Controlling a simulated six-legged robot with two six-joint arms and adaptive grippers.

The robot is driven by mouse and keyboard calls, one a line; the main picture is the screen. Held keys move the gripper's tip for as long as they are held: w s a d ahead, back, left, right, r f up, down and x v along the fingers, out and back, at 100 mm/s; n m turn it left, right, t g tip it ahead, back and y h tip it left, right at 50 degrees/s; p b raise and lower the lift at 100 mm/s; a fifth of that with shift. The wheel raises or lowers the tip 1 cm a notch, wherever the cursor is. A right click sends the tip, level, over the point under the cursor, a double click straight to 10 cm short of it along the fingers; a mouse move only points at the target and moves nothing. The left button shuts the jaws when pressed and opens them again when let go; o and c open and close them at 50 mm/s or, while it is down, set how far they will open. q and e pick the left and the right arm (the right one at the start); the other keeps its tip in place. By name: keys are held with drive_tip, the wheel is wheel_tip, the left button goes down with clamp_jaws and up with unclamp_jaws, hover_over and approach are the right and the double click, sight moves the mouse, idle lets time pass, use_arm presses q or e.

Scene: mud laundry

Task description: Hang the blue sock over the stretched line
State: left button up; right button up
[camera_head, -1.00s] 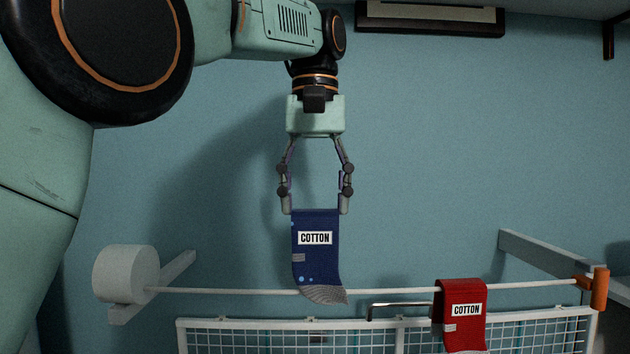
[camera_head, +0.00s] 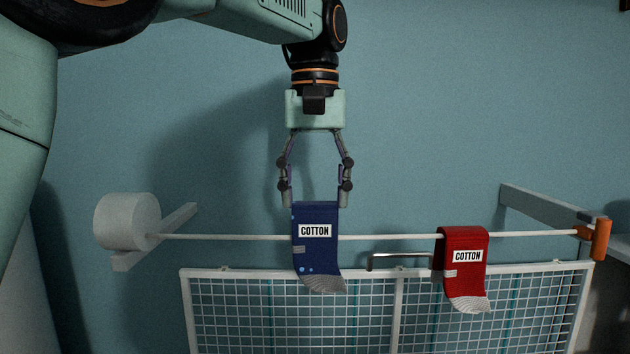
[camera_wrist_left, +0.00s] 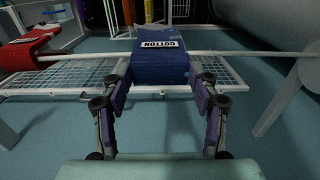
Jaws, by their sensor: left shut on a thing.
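The blue sock (camera_head: 316,252) with a white COTTON label hangs upright from my left gripper (camera_head: 314,204). The gripper is shut on its top edge, a finger on each side. In the head view the sock passes in front of the white stretched line (camera_head: 380,237), its grey cuff below the line. Whether it touches the line I cannot tell. The left wrist view shows the sock (camera_wrist_left: 160,64) between the fingers, with the line (camera_wrist_left: 235,53) running behind or under it. My right gripper is not in view.
A red COTTON sock (camera_head: 463,262) hangs over the line to the right. The line runs from a white reel (camera_head: 128,222) to an orange end piece (camera_head: 600,239). A white mesh rack (camera_head: 240,312) and a metal handle bar (camera_head: 400,255) are below the line.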

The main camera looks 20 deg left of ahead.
sight(316, 203)
use_arm(q)
drive_tip(key=shift+s+d+f+b, duration=0.1)
drive_tip(key=shift+f+b, duration=0.1)
drive_tip(key=shift+f, duration=0.25)
drive_tip(key=shift+s+d+f+b, duration=0.1)
drive_tip(key=shift+f+b, duration=0.1)
drive_tip(key=shift+f, duration=0.25)
drive_tip(key=shift+w+a+f+b, duration=0.1)
drive_tip(key=shift+f+b, duration=0.05)
drive_tip(key=shift+f, duration=0.3)
drive_tip(key=shift+w+a+f+b, duration=0.1)
drive_tip(key=shift+f+b, duration=0.05)
drive_tip(key=shift+f, duration=0.25)
drive_tip(key=shift+s+d, duration=0.15)
drive_tip(key=shift+d, duration=0.05)
drive_tip(key=o, duration=0.7)
drive_tip(key=shift+c, duration=0.2)
drive_tip(key=o, duration=0.5)
drive_tip(key=shift+a, duration=0.15)
drive_tip(key=shift+c, duration=0.2)
